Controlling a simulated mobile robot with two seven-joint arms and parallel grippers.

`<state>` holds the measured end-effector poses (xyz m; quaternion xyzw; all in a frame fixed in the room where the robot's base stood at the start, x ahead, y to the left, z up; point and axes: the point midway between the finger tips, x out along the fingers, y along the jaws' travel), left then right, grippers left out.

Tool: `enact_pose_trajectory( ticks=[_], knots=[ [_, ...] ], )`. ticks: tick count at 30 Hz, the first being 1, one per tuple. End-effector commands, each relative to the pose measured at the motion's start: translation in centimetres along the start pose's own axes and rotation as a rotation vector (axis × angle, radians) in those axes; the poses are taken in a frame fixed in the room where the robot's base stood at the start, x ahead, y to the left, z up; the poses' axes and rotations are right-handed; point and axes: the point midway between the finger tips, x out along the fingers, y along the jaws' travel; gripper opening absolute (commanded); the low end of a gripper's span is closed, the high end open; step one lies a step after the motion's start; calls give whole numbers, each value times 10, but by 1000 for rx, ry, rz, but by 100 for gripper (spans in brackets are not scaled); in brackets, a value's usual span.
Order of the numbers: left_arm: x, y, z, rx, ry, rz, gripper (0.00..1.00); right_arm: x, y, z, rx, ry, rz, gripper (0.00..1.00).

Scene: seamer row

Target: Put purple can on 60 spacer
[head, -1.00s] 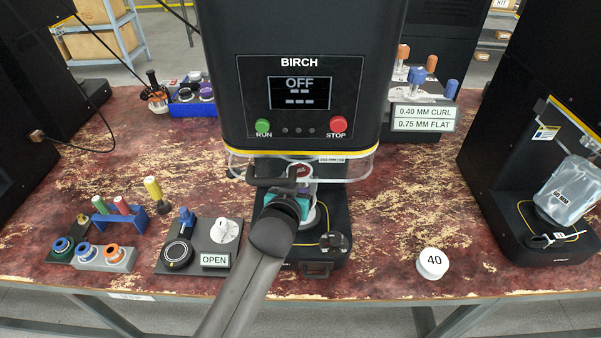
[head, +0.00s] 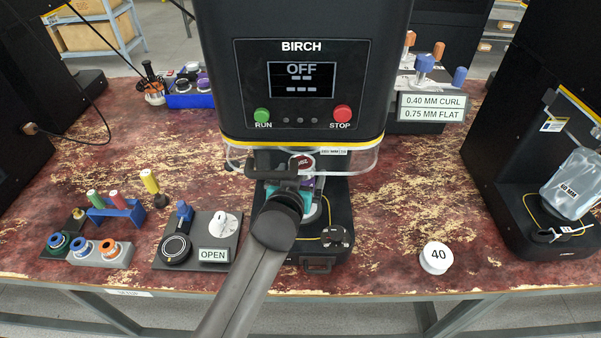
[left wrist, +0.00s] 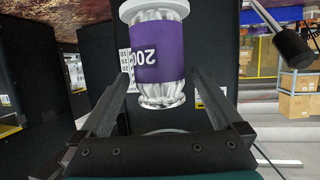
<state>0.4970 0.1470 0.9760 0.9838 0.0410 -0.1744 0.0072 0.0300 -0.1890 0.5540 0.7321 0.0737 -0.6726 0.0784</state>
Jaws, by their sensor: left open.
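The purple can (left wrist: 160,55) has a purple label with upside-down digits starting "200", a clear ribbed end and a white disc at its other end in the left wrist view. My left gripper (left wrist: 163,80) is open, with a finger on each side of the can's ribbed end; I cannot tell whether they touch it. In the head view my left gripper (head: 290,185) is under the BIRCH machine head and mostly covers the can (head: 318,183). A white round piece (head: 313,213) shows below the can. I cannot read a 60 on it. My right gripper is not in view.
The BIRCH machine (head: 302,100) reads OFF, with a clear guard close above my gripper. A white spacer marked 40 (head: 436,257) sits at the front right. An OPEN control panel (head: 213,255) and a grey holder of ringed parts (head: 100,253) stand at left.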

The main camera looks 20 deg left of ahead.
Motion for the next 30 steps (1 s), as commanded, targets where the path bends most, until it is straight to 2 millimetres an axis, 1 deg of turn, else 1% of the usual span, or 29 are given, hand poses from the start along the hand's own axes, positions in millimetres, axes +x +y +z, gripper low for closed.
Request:
enact_pose_trajectory(
  ticks=[5, 8, 11, 14, 24, 30],
  knots=[
    [0, 0, 0, 0, 0, 0, 100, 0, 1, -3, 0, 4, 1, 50],
    [-2, 0, -4, 1, 0, 0, 100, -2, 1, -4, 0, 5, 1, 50],
    [-10, 0, -3, 0, -2, 1, 100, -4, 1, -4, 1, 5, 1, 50],
    [-25, 0, -3, 0, -2, 1, 100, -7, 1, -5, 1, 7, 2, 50],
    [-86, 0, -3, -1, -2, 0, 100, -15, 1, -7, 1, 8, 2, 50],
    [-110, 0, -3, -1, -1, 0, 100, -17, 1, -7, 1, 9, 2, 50]
  ],
)
